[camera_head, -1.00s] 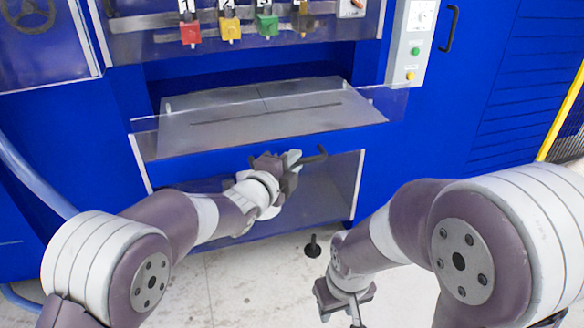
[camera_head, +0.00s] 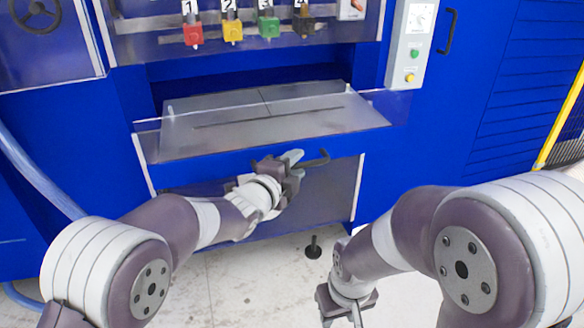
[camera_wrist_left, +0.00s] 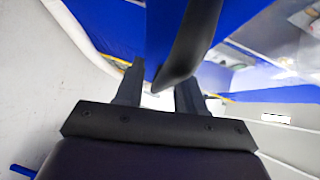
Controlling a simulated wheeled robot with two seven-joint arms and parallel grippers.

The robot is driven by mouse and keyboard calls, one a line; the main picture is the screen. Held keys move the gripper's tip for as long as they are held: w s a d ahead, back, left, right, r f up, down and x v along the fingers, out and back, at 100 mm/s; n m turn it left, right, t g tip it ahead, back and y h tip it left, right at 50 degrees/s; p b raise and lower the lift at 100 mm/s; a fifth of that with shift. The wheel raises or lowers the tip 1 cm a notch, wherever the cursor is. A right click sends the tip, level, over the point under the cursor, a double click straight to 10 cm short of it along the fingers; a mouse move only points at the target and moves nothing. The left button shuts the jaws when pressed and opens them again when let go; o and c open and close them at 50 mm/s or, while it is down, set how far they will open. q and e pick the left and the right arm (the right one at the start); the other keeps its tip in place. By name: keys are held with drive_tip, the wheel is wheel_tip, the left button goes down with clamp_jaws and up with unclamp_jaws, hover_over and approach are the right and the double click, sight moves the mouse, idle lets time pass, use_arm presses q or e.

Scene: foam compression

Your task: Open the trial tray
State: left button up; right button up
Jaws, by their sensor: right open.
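The trial tray is probably the drawer-like unit in the blue machine, with a clear panel and a grey plate (camera_head: 260,118) on top. A dark bar handle (camera_head: 322,160) sits on the front below the plate. My left gripper (camera_head: 291,163) is at this handle in the head view. In the left wrist view a black bar (camera_wrist_left: 190,40) runs down between the two fingers (camera_wrist_left: 160,92). The fingers stand apart, and whether they press on the bar is unclear. My right gripper (camera_head: 345,300) is open and empty, low in front of the machine.
Red (camera_head: 193,34), yellow (camera_head: 232,30) and green (camera_head: 268,26) numbered units line up above. A control box (camera_head: 411,45) with buttons is at the right. A small black post (camera_head: 313,247) stands on the floor. A yellow rail (camera_head: 563,115) is far right.

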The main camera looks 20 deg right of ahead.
use_arm(q)
drive_tip(key=v, duration=1.2)
drive_tip(key=shift+s+a+p, duration=0.2)
drive_tip(key=shift+s+p, duration=0.05)
drive_tip(key=shift+p, duration=0.1)
drive_tip(key=s+a+f+n+g+y, duration=0.45)
drive_tip(key=a+f+n+y, duration=0.35)
drive_tip(key=a+f+n, duration=0.5)
drive_tip(key=s+a+f+n+g+y, duration=0.35)
drive_tip(key=s+a+n+g, duration=0.25)
drive_tip(key=s+a+n, duration=0.6)
wheel_tip(320, 180, up, 24)
drive_tip(key=a+p, duration=0.1)
drive_tip(key=p, duration=2.3)
drive_tip(key=shift+s+f, duration=0.25)
drive_tip(key=shift+s, duration=0.2)
